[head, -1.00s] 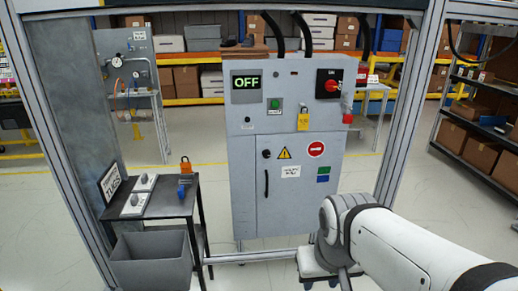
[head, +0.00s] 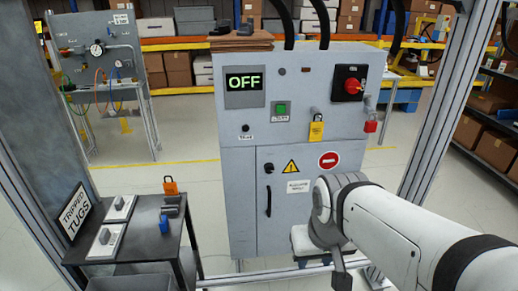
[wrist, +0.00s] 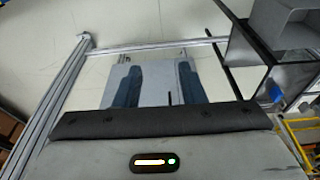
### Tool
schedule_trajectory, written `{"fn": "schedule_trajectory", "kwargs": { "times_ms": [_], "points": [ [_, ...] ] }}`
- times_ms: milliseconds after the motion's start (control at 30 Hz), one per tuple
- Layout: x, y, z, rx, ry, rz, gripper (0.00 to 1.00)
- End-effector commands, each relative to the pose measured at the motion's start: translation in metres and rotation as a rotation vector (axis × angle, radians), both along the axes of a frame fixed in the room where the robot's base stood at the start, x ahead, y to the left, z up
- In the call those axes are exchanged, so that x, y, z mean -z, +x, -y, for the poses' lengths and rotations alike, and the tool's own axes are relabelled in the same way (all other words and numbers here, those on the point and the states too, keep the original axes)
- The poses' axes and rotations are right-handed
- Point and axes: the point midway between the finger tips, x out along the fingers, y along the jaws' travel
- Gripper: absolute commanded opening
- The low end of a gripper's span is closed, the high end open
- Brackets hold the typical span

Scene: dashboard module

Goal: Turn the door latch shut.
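The grey cabinet (head: 238,180) stands ahead in the head view. Its lower door (head: 300,225) looks flush with the front. On the door's left side is a small black latch knob (head: 268,168), above a vertical black handle (head: 268,199). The knob is too small to tell which way it is turned. My arm reaches in from the lower right, its wrist in front of the door's lower right part. My gripper (wrist: 160,85) points down in the wrist view, two dark blue fingers apart, apparently empty. It is away from the latch, which the wrist view does not show.
A black cart (head: 140,245) with switch blocks, an orange padlock (head: 170,186) and a "TRIPPED TUGS" sign (head: 76,211) stands left. The cabinet carries an OFF display (head: 244,83), red rotary switch (head: 351,84) and yellow padlock (head: 316,127). Frame posts stand on both sides.

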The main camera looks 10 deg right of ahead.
Motion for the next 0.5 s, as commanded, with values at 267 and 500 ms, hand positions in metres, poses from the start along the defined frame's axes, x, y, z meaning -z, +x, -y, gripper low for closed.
{"fn": "schedule_trajectory", "kwargs": {
  "times_ms": [267, 500],
  "points": [
    [0.001, 0.005, 0.000, 0.002, -0.001, 0.008, 0.46],
    [0.015, 0.091, 0.006, 0.028, 0.001, 0.183, 0.57]
  ]
}}
